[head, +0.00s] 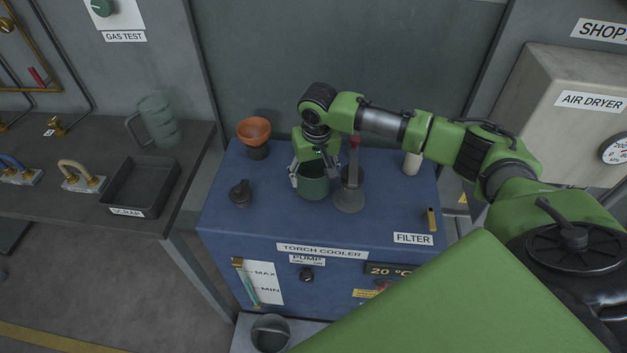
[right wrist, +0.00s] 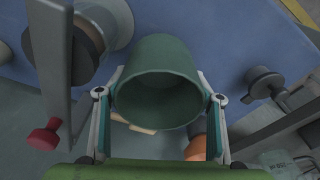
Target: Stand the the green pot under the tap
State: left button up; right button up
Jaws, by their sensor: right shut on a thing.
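The green pot (head: 314,186) is upright at the middle of the blue cabinet top, its open mouth facing up. It also shows in the right wrist view (right wrist: 158,97), with its inside empty. My right gripper (head: 313,172) is shut on the pot, one finger on each side near the rim. A grey tap (head: 349,196) with a wide base and a red handle (head: 355,141) stands just right of the pot. Its red knob shows in the right wrist view (right wrist: 44,136). I cannot tell whether the pot's bottom touches the cabinet, or exactly where the spout ends. My left gripper is not in view.
On the blue cabinet (head: 228,222) are an orange bowl (head: 254,130) on a dark base, a black fitting (head: 240,194), a pale cylinder (head: 412,163) and a brass piece (head: 431,220). A grey bench with a dark scrap tray (head: 150,178) stands left. The cabinet's front left is clear.

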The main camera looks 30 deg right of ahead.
notch_tip(320, 180, down, 2)
jog(key=shift+f+p, duration=0.15)
jog(key=shift+p, duration=0.3)
jog(key=shift+f, duration=0.4)
jog(key=shift+f, duration=0.1)
jog(key=o, duration=1.1)
jog(key=shift+o, duration=0.2)
